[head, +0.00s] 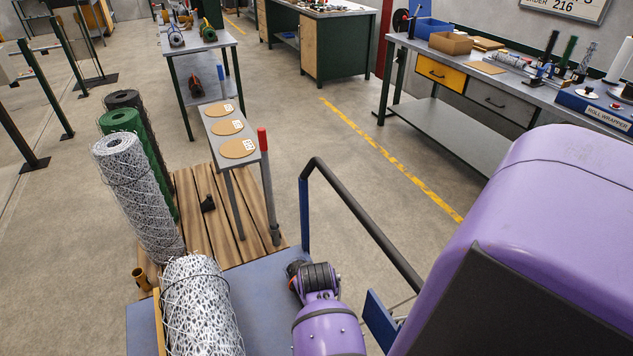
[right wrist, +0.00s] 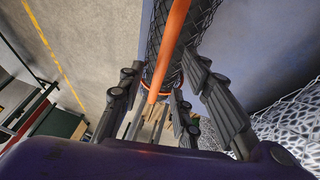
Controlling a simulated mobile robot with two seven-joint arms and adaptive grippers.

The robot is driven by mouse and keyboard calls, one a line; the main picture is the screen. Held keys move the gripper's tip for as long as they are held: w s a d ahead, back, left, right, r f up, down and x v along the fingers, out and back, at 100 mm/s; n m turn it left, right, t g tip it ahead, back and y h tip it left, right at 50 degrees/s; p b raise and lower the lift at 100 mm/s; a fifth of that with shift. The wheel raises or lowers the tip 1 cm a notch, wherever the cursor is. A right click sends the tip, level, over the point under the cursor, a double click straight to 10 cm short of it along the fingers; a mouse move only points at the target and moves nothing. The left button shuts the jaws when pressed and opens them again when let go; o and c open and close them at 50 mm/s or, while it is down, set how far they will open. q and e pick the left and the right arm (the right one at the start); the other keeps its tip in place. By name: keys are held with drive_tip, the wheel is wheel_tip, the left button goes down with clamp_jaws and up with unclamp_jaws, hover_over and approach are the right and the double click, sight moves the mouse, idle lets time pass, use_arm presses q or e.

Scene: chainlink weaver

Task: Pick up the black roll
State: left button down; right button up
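A black mesh roll (head: 127,98) stands at the back of the row on the wooden pallet in the head view, partly hidden by the green roll. In the right wrist view, a black mesh roll (right wrist: 197,22) with an orange bar (right wrist: 171,45) along it runs between the fingers of my right gripper (right wrist: 156,85). The fingers are spread, one on each side, and a gap shows on the left. I cannot tell whether the right finger touches. In the head view my purple right arm hides that roll. My left gripper is not in view.
A green roll (head: 122,119) and a silver roll (head: 125,165) stand on the pallet (head: 238,205). Another silver roll (head: 195,300) is on the blue platform (head: 262,290). A dark rail (head: 365,225) rises beside my arm. A narrow stand (head: 222,125) holds round tags.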

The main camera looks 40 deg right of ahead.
drive_tip(key=x, duration=0.3)
drive_tip(key=shift+w, duration=0.15)
clamp_jaws()
drive_tip(key=shift+w+d+r, duration=0.1)
drive_tip(key=shift+r, duration=0.1)
